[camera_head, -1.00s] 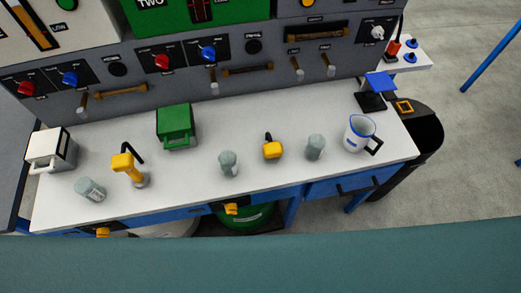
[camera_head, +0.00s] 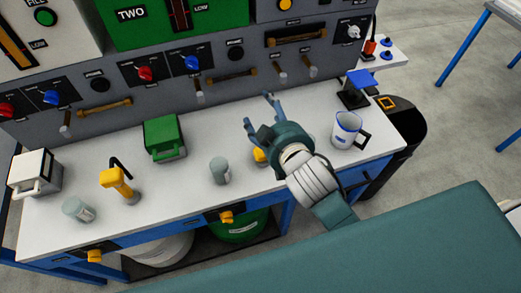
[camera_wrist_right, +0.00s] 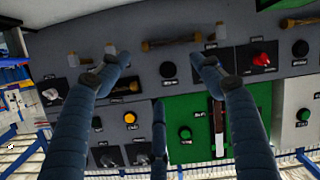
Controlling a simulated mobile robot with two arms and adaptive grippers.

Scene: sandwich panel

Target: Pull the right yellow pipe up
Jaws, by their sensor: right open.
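The right yellow pipe (camera_head: 260,156) stands on the white counter, mostly hidden behind my right gripper. Only a small yellow part shows left of the wrist. The left yellow pipe (camera_head: 116,180), with a black bent spout, stands at the counter's left. My right gripper (camera_head: 258,108) is open and empty above the counter, over and beyond the right pipe, with its fingers toward the panel. My left gripper is not in view.
Grey shakers (camera_head: 219,171) and (camera_head: 79,210), a green box (camera_head: 165,138), a white box (camera_head: 35,173) and a white mug (camera_head: 346,130) stand on the counter (camera_head: 200,205). The control panel (camera_head: 120,88) with knobs and handles rises behind.

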